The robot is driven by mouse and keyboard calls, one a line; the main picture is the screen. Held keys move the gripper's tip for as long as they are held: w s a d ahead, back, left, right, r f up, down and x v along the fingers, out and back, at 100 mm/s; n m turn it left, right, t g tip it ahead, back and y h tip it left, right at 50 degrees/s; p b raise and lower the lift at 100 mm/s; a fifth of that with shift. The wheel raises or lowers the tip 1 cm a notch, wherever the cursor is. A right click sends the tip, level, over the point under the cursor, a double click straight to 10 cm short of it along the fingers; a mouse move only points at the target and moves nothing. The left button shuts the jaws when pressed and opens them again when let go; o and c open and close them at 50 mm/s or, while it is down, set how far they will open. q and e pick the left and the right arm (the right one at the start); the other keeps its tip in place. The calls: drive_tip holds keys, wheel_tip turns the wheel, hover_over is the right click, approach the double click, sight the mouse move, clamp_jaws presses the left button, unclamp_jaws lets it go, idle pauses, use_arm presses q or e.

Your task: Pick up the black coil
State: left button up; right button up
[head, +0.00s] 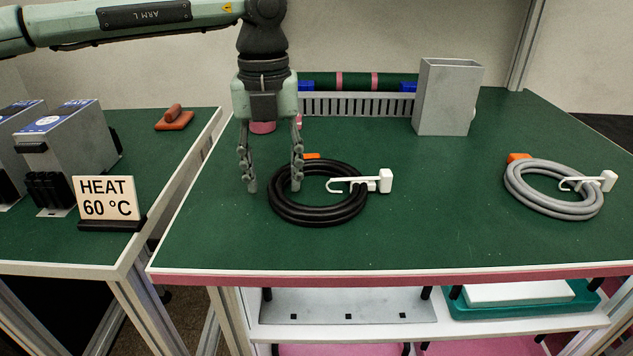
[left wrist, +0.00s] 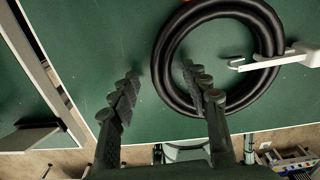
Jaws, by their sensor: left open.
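The black coil (head: 318,217) lies flat on the green table, with a white hooked piece (head: 371,181) at its right side. My left gripper (head: 274,188) points down at the coil's left side, open and empty. One finger is outside the ring to the left, and the other appears over the ring's inner side. In the left wrist view the coil (left wrist: 163,63) shows at the upper right, with my left gripper's fingers (left wrist: 160,88) on either side of its left rim. I cannot tell whether a finger touches it. My right gripper is not in view.
A grey coil (head: 552,209) with a white hooked piece lies to the right. A grey box (head: 446,97) and a slotted grey rail (head: 350,105) stand at the back. A "HEAT 60 °C" sign (head: 105,199) and grey units stand on the left table. The table front is clear.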

use_arm(q)
drive_tip(key=shift+f, duration=0.4)
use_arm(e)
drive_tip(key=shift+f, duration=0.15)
use_arm(q)
drive_tip(key=shift+c, duration=0.5)
clamp_jaws()
drive_tip(key=shift+r, duration=0.1)
drive_tip(key=shift+w+r, duration=0.1)
drive_tip(key=shift+r, duration=0.2)
wheel_tip(320, 180, up, 4)
drive_tip(key=shift+f+b, duration=0.25)
drive_tip(key=shift+b, duration=0.15)
drive_tip(key=s+a+r+b, duration=0.1)
drive_tip(key=s+a+r, duration=0.6)
drive_tip(key=a, duration=0.2)
drive_tip(key=shift+s+b, duration=0.15)
drive_tip(key=shift+b, duration=0.2)
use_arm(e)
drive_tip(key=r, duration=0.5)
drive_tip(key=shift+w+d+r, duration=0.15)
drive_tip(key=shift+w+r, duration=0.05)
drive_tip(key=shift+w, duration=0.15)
